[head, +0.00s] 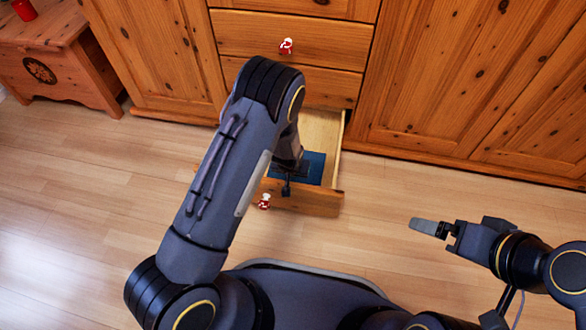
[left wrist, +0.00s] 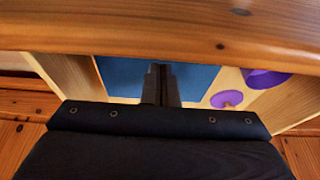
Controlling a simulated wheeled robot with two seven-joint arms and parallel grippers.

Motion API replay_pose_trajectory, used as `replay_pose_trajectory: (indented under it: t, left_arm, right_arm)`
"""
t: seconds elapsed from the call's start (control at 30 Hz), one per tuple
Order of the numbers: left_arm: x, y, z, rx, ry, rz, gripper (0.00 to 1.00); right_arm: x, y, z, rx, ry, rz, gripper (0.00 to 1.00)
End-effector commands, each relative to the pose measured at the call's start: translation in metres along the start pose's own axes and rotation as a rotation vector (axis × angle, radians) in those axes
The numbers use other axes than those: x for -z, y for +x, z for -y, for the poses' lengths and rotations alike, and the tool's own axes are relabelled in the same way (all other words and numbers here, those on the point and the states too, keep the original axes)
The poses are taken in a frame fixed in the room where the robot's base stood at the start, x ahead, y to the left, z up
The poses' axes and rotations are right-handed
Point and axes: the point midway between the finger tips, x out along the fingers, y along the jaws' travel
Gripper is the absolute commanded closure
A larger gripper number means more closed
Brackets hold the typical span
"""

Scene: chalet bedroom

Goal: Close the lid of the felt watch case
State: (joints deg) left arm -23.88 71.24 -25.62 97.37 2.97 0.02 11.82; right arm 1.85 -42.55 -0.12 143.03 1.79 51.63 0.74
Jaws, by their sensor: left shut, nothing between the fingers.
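A flat dark-blue panel (head: 314,168) lies in the open drawer and looks like part of the felt watch case. It fills the middle of the left wrist view (left wrist: 200,78). Whether it is the lid or the base, and how far the lid is open, I cannot tell. My left gripper (head: 286,188) is over the drawer near its front board; its fingers (left wrist: 161,82) are shut and empty, in front of the blue panel. Contact is unclear. My left arm hides part of the drawer. My right gripper (head: 430,227) is over bare floor, right of the drawer.
The drawer's front board (head: 312,203) with a red-and-white knob (head: 264,201) stands out from the wooden cabinet (head: 455,80). Two purple round items (left wrist: 227,99) (left wrist: 264,78) are at the right in the left wrist view. A wooden chest (head: 60,65) stands far left. Floor around is clear.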

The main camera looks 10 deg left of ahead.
Motion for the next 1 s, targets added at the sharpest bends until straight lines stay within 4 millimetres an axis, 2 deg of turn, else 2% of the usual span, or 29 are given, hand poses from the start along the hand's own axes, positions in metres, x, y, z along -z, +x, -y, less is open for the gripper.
replay_pose_trajectory:
  t: [0.53,0.67,0.9,1.0]
  left_arm:
    - [-0.001,-0.002,0.0,0.0,0.0,0.001,1.0]
    - [0.0,-0.019,0.0,0.0,0.0,0.001,1.0]
    - [0.0,-0.061,0.0,0.0,0.0,0.0,1.0]
    - [0.0,-0.072,0.0,0.0,0.001,0.0,1.0]
  right_arm:
    - [0.001,-0.001,0.001,0.0,0.0,0.0,0.01]
    - [0.005,-0.009,0.004,0.0,0.0,0.0,0.01]
    - [0.013,-0.025,0.011,0.0,0.0,0.0,0.01]
    - [0.014,-0.028,0.013,0.0,0.0,0.0,0.01]
